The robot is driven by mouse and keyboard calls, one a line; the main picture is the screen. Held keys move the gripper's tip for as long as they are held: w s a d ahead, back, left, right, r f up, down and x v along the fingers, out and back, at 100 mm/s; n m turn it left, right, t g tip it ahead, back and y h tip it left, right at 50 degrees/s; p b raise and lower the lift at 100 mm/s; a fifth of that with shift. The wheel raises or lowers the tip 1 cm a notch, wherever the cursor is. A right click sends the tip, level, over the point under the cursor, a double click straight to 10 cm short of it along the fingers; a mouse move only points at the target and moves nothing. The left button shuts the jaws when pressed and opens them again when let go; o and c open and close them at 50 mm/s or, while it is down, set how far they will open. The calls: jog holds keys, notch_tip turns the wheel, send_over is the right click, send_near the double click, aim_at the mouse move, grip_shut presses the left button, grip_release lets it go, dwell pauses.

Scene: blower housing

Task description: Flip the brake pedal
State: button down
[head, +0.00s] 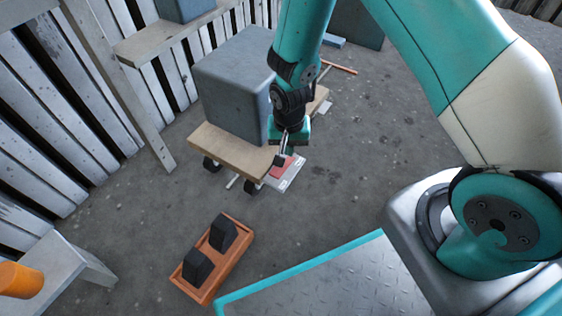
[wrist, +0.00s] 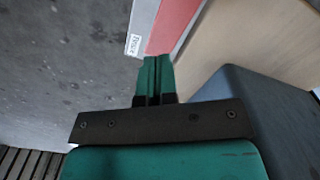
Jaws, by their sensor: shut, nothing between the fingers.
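The brake pedal is a red plate (head: 282,167) on a pale plate at the near right end of a wooden cart (head: 232,148). In the wrist view the red surface (wrist: 172,24) lies beside a pale strip with a small white label, whose text is too small to read surely. My gripper (head: 281,160) is over the pedal, pointing down, and hides part of it. In the wrist view my green fingers (wrist: 154,72) are together and empty, with their tips just short of the red surface in the picture. I cannot tell whether they touch it.
A large grey-blue box (head: 233,88) stands on the cart, close to my gripper on the left. An orange tray (head: 232,262) with two black blocks lies on the floor in front. A slatted fence (head: 60,110) runs along the left. The floor right of the cart is mostly clear.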

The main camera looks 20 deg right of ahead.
jog(key=shift+r+p, duration=1.9)
jog(key=shift+r, duration=0.3)
jog(key=shift+r, duration=0.1)
notch_tip(320, 180, up, 11)
jog(key=n+y+p, duration=0.1)
jog(key=p, duration=0.2)
send_over(287, 160)
jog(key=a, duration=0.2)
jog(key=s+a+r+n+y+p, duration=0.1)
jog(key=s+r+n+p, duration=0.1)
jog(key=r, duration=0.5)
jog(key=s+a+r+n+p, duration=0.1)
jog(key=r+p, duration=0.1)
jog(key=r, duration=0.4)
jog(key=s+r+n+y+p, duration=0.1)
jog(key=s+r+n+p, duration=0.3)
jog(key=s+r, duration=0.55)
jog(key=s+r+n+y+p, duration=0.1)
jog(key=s+r+n+p, duration=0.4)
jog(key=r, duration=0.8)
notch_tip(287, 160, up, 38)
jog(key=m+p, duration=0.1)
jog(key=p, duration=3.5)
jog(key=shift+s+a, duration=0.25)
jog(key=shift+s, duration=0.15)
